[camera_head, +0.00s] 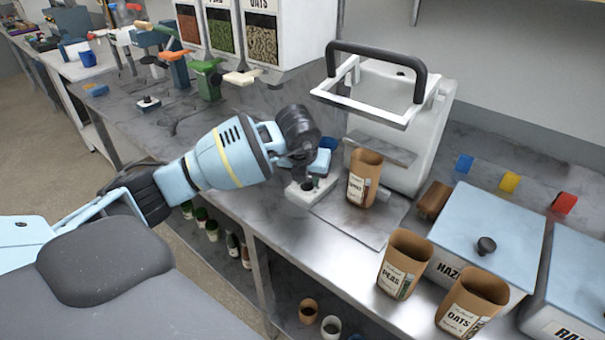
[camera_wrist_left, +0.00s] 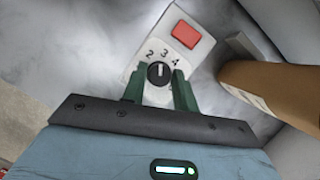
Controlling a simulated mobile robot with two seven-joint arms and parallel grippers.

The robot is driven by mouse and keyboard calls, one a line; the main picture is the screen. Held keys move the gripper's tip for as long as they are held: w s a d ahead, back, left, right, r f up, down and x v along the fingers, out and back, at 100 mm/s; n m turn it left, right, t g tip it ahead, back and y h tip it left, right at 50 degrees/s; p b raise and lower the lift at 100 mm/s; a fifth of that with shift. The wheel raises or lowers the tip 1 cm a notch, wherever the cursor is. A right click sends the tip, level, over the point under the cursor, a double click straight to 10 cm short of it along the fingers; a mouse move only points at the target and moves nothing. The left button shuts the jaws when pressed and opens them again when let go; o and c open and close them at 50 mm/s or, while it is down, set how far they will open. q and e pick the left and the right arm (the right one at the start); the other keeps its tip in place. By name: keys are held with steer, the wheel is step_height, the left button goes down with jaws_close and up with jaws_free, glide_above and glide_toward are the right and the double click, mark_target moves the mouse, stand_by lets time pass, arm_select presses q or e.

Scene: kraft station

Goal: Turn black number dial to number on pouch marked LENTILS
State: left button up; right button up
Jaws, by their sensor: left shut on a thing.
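The black number dial (camera_wrist_left: 159,73) sits on a white control box (camera_wrist_left: 150,90) with 2, 3 and 4 readable around it. Its white pointer line points up, roughly toward the 3. My left gripper (camera_wrist_left: 158,80) is shut on the dial, one green finger on each side. In the head view my left gripper (camera_head: 312,180) reaches down to the control box (camera_head: 302,194) on the bench and hides the dial. A brown pouch (camera_head: 364,180) stands just right of it; its label is too small to read. Pouches marked PEAS (camera_head: 402,265) and OATS (camera_head: 470,303) stand further right. My right gripper is out of view.
A red button (camera_wrist_left: 186,34) is on the same box. A white machine with a black handle (camera_head: 400,120) stands behind the brown pouch. Dispensers (camera_head: 265,35) hang at the back.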

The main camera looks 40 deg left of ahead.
mark_target(310, 197)
arm_select(q)
steer(key=n, duration=0.1)
steer(key=n+y+p, duration=0.1)
steer(key=n, duration=0.1)
steer(key=shift+d+r+g, duration=0.1)
steer(key=shift+r+g, duration=0.1)
steer(key=shift+g, duration=0.1)
steer(key=shift+f+n+y+p, duration=0.15)
steer(key=shift+n+y+p, duration=0.25)
steer(key=shift+n, duration=0.5)
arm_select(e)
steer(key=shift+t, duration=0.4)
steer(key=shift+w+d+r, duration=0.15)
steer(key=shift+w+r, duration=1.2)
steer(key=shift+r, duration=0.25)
arm_select(q)
steer(key=shift+g, duration=0.3)
steer(key=shift+f, duration=0.1)
steer(key=o, duration=1)
steer(key=shift+c, duration=0.2)
steer(key=v, duration=0.8)
steer(key=shift+p, duration=0.35)
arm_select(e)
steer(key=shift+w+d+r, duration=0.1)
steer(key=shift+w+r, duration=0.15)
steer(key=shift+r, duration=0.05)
